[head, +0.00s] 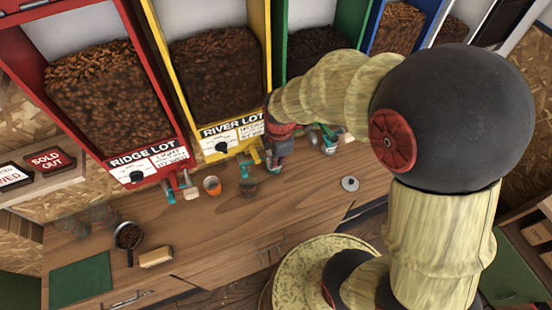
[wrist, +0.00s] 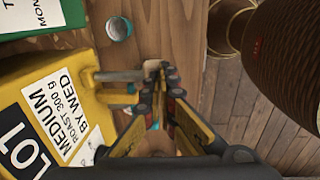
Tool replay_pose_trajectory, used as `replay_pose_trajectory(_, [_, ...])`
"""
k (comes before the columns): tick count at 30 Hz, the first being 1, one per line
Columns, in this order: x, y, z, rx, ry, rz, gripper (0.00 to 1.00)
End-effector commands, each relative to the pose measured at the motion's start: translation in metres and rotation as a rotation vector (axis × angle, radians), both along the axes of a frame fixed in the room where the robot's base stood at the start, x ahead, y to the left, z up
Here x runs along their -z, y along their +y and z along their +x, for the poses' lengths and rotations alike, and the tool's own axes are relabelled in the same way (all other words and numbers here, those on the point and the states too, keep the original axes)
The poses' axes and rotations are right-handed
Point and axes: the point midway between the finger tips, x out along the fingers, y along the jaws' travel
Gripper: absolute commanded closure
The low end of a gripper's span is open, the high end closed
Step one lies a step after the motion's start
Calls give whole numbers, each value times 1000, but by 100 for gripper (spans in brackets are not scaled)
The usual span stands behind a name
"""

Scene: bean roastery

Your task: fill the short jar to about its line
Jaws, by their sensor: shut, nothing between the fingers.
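The yellow River Lot dispenser (head: 215,80) holds dark beans behind its clear front. Its yellow outlet and handle (head: 247,160) stick out below the label; the handle also shows in the wrist view (wrist: 118,77). My gripper (head: 275,166) is shut and empty, with its fingertips right by the end of this handle; I cannot tell whether they touch. Two clear empty-looking jars (head: 72,226) (head: 104,214) stand at the left.
The red Ridge Lot dispenser (head: 110,95) is left of the yellow one; green (head: 283,40) and blue ones stand right. An orange cup (head: 212,186), a pan of beans (head: 128,236), a brush-like block (head: 156,257) and a grey disc (head: 349,184) lie on the counter. The front middle is clear.

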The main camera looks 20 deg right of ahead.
Motion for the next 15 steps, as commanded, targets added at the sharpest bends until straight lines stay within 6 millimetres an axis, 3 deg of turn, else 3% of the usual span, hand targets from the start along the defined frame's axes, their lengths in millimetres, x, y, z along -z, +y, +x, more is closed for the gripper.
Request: replay_pose_trajectory(15, [35,0,-7,0,-269,0,100])
